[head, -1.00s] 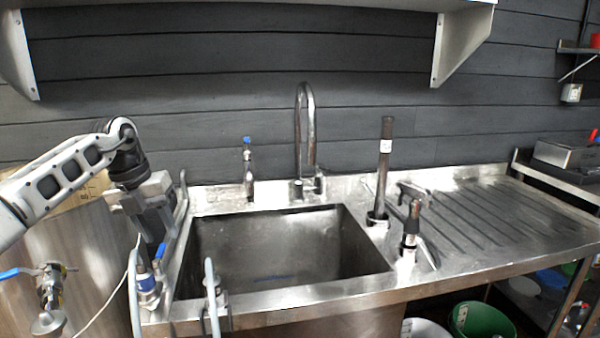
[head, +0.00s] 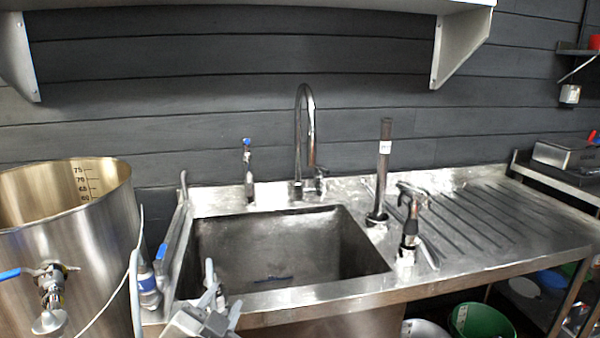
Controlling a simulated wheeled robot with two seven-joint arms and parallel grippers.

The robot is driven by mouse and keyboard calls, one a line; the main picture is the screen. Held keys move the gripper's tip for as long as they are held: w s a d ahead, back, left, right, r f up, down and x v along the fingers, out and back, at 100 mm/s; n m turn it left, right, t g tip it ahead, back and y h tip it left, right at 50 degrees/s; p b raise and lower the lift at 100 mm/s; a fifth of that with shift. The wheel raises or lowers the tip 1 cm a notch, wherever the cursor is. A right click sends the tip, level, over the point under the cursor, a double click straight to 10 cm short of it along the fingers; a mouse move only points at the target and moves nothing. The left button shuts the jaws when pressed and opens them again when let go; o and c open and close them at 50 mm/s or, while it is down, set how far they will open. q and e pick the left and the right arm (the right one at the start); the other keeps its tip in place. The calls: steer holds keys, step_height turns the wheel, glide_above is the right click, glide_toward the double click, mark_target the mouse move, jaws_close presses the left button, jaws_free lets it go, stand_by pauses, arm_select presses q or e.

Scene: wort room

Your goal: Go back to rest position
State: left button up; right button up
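My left gripper (head: 204,321) shows at the bottom edge of the head view, in front of the sink's front edge. It is a grey shape, partly cut off by the frame, near the grey hose end (head: 210,278). I cannot make out whether its fingers are apart or together. No object can be seen held in it. My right gripper is not in view.
A steel sink (head: 350,268) with a tall faucet (head: 305,140) fills the middle. A large steel kettle (head: 70,250) with a blue-handled valve stands at left. A dark upright tube (head: 384,165) and a tap-like fitting (head: 410,225) stand right of the basin, beside a ribbed drainboard (head: 490,215).

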arm_select(q)
steer(key=s+a+f+n+g, duration=0.2)
steer(key=s+f+g, duration=0.25)
steer(key=s, duration=0.45)
steer(key=s+a+f+n+g+y, duration=0.15)
steer(key=s+f+g, duration=0.3)
steer(key=s, duration=0.45)
steer(key=s+a+f+n+g, duration=0.3)
steer(key=s+f+g, duration=0.15)
steer(key=s, duration=0.55)
steer(key=w+d+f+t+h, duration=0.2)
steer(key=w+d+f+t, duration=0.3)
steer(key=w+f+t, duration=0.1)
steer(key=shift+w+d+f+t+h, duration=0.2)
steer(key=shift+d+f+t+h, duration=0.15)
steer(key=shift+f+t, duration=0.15)
